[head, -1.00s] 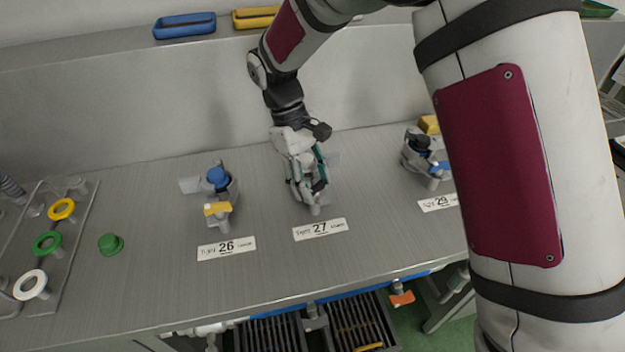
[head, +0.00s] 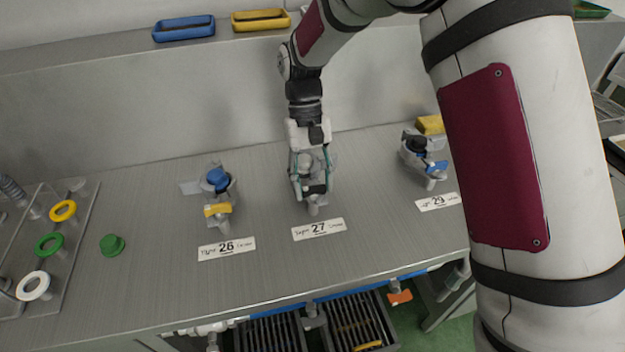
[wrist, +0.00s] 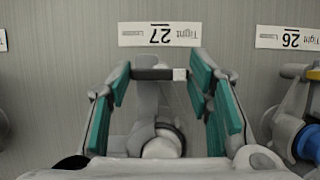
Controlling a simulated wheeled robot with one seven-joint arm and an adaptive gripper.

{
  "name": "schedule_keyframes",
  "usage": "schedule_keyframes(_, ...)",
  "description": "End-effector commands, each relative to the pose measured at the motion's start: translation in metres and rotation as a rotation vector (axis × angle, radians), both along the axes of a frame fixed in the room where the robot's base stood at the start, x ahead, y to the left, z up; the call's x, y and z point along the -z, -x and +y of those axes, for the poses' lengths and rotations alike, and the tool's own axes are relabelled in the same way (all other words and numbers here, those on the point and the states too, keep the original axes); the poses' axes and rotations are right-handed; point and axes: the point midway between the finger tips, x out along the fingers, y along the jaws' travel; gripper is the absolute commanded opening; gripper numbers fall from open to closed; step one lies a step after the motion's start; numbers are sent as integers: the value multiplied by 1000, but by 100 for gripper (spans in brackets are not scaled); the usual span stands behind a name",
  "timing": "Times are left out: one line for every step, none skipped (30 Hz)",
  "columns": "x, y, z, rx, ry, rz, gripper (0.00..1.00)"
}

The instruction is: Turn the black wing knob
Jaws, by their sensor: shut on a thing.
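The black wing knob (head: 316,189) is on the grey valve fitting behind the label reading 27 (head: 319,229). My gripper (head: 311,180) reaches down over this fitting, with its teal-padded fingers on either side of the knob. In the wrist view the knob (wrist: 152,74) is a dark bar with a pale right end, spanning the space between my fingertips (wrist: 158,76). My gripper is shut on it. The rest of the fitting (wrist: 160,140) is partly hidden by my fingers and palm.
Fitting 26 with a blue cap (head: 218,178) and yellow handle (head: 217,210) stands to the left. Fitting 29 with a blue handle (head: 437,167) stands to the right. The front bench surface is clear.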

Motion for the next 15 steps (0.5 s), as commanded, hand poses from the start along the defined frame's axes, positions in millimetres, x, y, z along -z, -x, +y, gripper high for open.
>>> schedule_keyframes(0, 0, 0, 8, 0, 0, 19)
schedule_keyframes(0, 0, 0, 9, 1, 0, 19)
schedule_keyframes(0, 0, 0, 12, 0, 0, 19)
schedule_keyframes(0, 0, 0, 13, 1, 0, 19)
schedule_keyframes(0, 0, 0, 13, 1, 0, 19)
schedule_keyframes(0, 0, 0, 13, 1, 0, 19)
schedule_keyframes(0, 0, 0, 13, 1, 0, 19)
schedule_keyframes(0, 0, 0, 13, 1, 1, 19)
schedule_keyframes(0, 0, 0, 13, 1, 1, 19)
schedule_keyframes(0, 0, 0, 13, 1, 1, 19)
schedule_keyframes(0, 0, 0, 13, 1, 1, 19)
schedule_keyframes(0, 0, 0, 13, 1, 1, 19)
schedule_keyframes(0, 0, 0, 13, 1, 1, 19)
schedule_keyframes(0, 0, 0, 13, 1, 1, 53)
schedule_keyframes(0, 0, 0, 13, 1, 1, 62)
